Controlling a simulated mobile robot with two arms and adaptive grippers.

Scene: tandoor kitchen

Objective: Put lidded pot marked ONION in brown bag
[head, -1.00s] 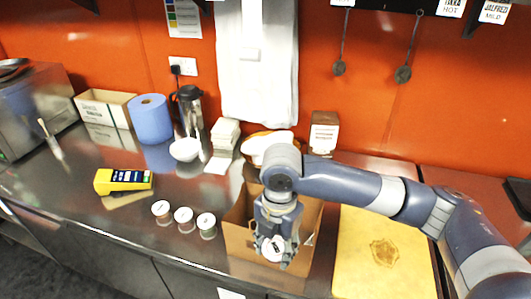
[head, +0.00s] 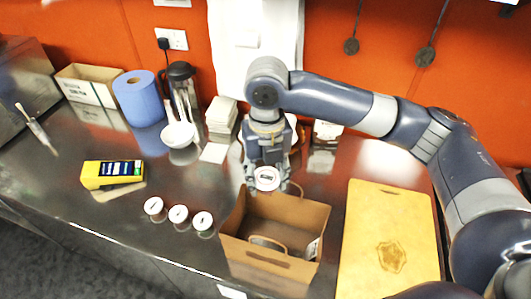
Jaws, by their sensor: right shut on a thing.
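My right gripper (head: 267,182) points down and is shut on a small pot with a white lid (head: 267,177). The lid's dark marking is too small to read. The pot appears over the back left rim of the open brown bag (head: 291,272). The bag stands upright at the counter's front, with a loop handle and a small pale item visible at its right inside. Three similar lidded pots stand in a row left of the bag: left (head: 154,206), middle (head: 178,214) and right (head: 203,221). Their labels are unreadable. My left gripper is out of view.
A yellow cutting board (head: 365,240) lies right of the bag. Bare counter lies left of the pots.

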